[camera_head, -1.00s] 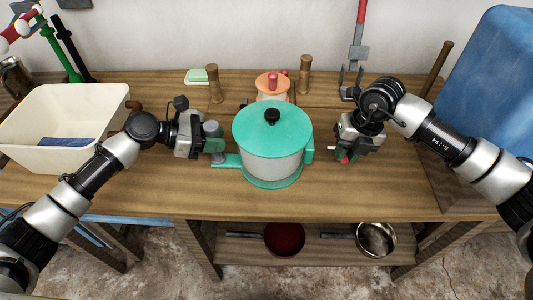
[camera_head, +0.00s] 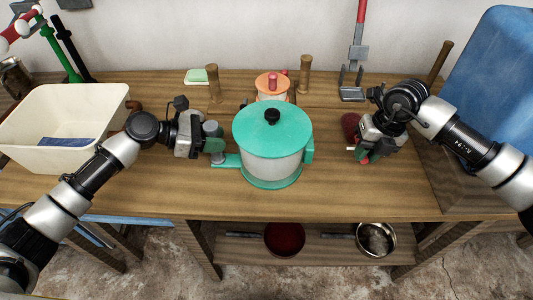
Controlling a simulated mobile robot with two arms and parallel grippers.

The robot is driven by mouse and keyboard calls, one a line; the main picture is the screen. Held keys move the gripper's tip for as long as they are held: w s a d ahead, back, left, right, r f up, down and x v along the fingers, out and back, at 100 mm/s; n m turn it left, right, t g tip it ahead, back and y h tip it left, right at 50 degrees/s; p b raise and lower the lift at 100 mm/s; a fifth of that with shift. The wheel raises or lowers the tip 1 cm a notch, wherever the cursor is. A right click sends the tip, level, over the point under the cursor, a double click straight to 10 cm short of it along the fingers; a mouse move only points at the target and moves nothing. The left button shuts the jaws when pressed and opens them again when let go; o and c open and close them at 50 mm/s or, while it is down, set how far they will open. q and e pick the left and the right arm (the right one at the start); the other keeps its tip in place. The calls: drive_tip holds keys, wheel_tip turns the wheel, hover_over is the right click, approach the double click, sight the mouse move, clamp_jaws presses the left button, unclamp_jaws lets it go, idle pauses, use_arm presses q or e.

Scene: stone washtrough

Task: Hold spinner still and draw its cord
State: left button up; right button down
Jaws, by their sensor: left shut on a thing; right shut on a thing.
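The spinner (camera_head: 273,155) stands upright on the wooden bench, with a teal lid, a black knob, a pale bowl and a teal base. A teal tab juts from its left side and a teal block sits on its right. My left gripper (camera_head: 217,146) is shut at the left tab, beside the bowl. My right gripper (camera_head: 365,156) is shut, apart from the spinner to its right, low over the bench. Its jaws mostly hide what they hold, likely the cord's pull. I cannot make out the cord itself.
A cream basin (camera_head: 65,105) stands at the left. An orange-lidded jar (camera_head: 272,84) and wooden posts (camera_head: 304,76) stand behind the spinner. A dark red object (camera_head: 351,126) lies behind my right gripper. A blue box (camera_head: 490,80) is at the right. The front bench strip is clear.

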drive_tip(key=a, duration=0.8)
drive_tip(key=c, duration=0.9)
unclamp_jaws()
drive_tip(key=shift+c, duration=0.2)
wheel_tip(320, 180, up, 7)
drive_tip(key=shift+a, duration=0.1)
